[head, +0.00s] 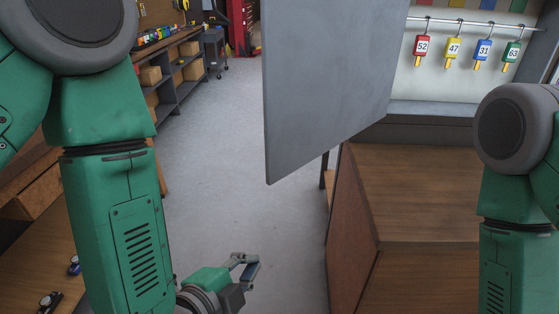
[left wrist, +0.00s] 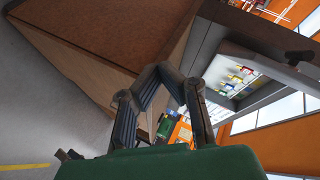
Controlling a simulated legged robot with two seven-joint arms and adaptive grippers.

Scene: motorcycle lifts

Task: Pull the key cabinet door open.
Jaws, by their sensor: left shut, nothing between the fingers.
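The key cabinet door (head: 325,85) is a plain grey panel in the head view, standing swung out to the left of the cabinet. The key cabinet (head: 430,109) is open behind it, with red, yellow, blue and green numbered key tags on hooks. Its inside also shows in the left wrist view (left wrist: 238,78). My left gripper (head: 252,268) is low, below and left of the door and apart from it. In the left wrist view its fingers (left wrist: 165,74) meet at the tips, with nothing between them. My right gripper is out of view; only my right arm shows.
A wooden bench (head: 420,190) stands below the cabinet, its corner right of my left gripper. Grey floor (head: 225,150) is open to the left of the door. A shelf with boxes (head: 180,65) and a dark cart (head: 215,50) stand further back.

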